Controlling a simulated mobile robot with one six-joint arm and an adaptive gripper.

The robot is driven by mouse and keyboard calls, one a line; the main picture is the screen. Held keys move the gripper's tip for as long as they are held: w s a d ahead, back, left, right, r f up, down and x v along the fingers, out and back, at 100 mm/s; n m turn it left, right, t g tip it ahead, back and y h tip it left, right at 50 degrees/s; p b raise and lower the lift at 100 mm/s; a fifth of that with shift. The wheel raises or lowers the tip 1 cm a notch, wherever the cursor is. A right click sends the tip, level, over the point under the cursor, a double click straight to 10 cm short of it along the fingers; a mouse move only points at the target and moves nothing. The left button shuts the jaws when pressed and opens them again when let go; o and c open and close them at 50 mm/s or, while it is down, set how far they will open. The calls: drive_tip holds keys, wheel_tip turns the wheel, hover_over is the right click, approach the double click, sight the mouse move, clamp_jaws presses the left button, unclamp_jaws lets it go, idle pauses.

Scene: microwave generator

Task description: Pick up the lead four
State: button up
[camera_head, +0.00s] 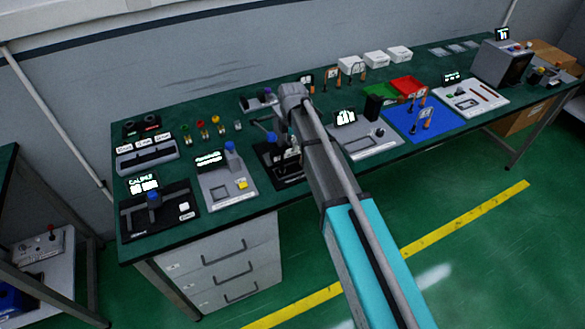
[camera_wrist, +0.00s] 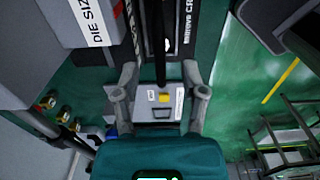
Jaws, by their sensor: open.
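Several lead-like pieces with dark loops and orange parts stand on the bench in the head view: one pair at the back (camera_head: 331,76), and another piece on the blue mat (camera_head: 427,116). Their labels are too small to read, so I cannot tell which is lead four. My gripper (camera_wrist: 161,92) is open in the wrist view, its two fingers apart with nothing held. Beyond the fingers is a grey device with a yellow button (camera_wrist: 164,97). In the head view my arm crosses the bench middle and hides part of it.
The green bench (camera_head: 225,88) carries several devices, a red tray (camera_head: 408,85) and white boxes (camera_head: 375,58). A blue mat (camera_head: 400,122) lies right of my arm. In the wrist view, a block labelled "DIE SIZ" (camera_wrist: 78,20) stands close at upper left.

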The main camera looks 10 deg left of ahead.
drive_tip(key=shift+f+b, duration=1.1)
drive_tip(key=shift+f, duration=0.3)
clamp_jaws()
